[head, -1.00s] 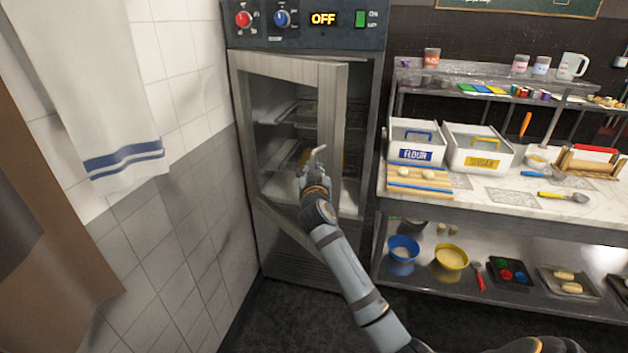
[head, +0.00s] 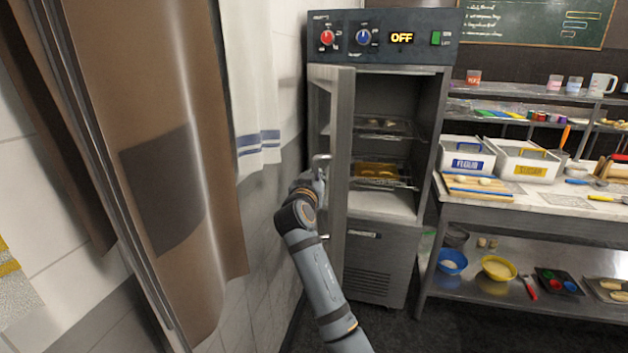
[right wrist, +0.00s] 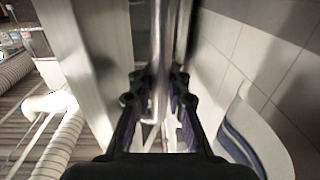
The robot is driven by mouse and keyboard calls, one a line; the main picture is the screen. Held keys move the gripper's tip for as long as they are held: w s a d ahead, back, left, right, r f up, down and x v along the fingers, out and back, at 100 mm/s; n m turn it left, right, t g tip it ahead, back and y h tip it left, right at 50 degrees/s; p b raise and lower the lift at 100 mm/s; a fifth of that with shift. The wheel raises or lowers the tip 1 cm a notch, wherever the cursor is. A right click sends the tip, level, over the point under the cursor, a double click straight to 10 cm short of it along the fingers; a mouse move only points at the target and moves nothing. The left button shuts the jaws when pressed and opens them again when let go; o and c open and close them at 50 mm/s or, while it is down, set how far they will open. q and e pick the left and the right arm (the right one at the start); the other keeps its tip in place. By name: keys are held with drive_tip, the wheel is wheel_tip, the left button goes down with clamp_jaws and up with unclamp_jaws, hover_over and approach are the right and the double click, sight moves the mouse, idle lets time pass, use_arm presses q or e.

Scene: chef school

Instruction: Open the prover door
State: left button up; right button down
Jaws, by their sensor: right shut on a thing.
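The prover (head: 385,265) is a dark steel cabinet whose display reads OFF. Its metal-framed door (head: 341,130) stands wide open at the left, seen nearly edge-on, so the shelves inside show. My right gripper (head: 317,180) is at the outer side of the door, shut on the door handle (head: 321,157). In the right wrist view, the handle bar (right wrist: 159,45) runs between the two dark fingers of the right gripper (right wrist: 157,90), with the door (right wrist: 90,50) beside it on the left. My left gripper is not in view.
A tiled wall with a hanging towel (head: 252,90) is close to the left of the door. A brown apron (head: 165,180) hangs nearer at the left. A steel worktable (head: 550,225) with flour and sugar bins stands at the right. The cabinet opening is unobstructed.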

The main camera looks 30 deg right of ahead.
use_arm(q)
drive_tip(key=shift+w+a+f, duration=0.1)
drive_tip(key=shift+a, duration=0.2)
use_arm(e)
drive_tip(key=shift+w+a+f, duration=0.15)
drive_tip(key=shift+a+f, duration=0.15)
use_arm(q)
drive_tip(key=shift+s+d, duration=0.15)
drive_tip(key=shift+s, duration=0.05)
use_arm(e)
drive_tip(key=c, duration=1.4)
unclamp_jaws()
drive_tip(key=shift+r, duration=0.25)
drive_tip(key=shift+o, duration=0.4)
drive_tip(key=shift+s+r, duration=0.1)
drive_tip(key=shift+s, duration=0.1)
drive_tip(key=v, duration=0.7)
drive_tip(key=shift+a, duration=0.2)
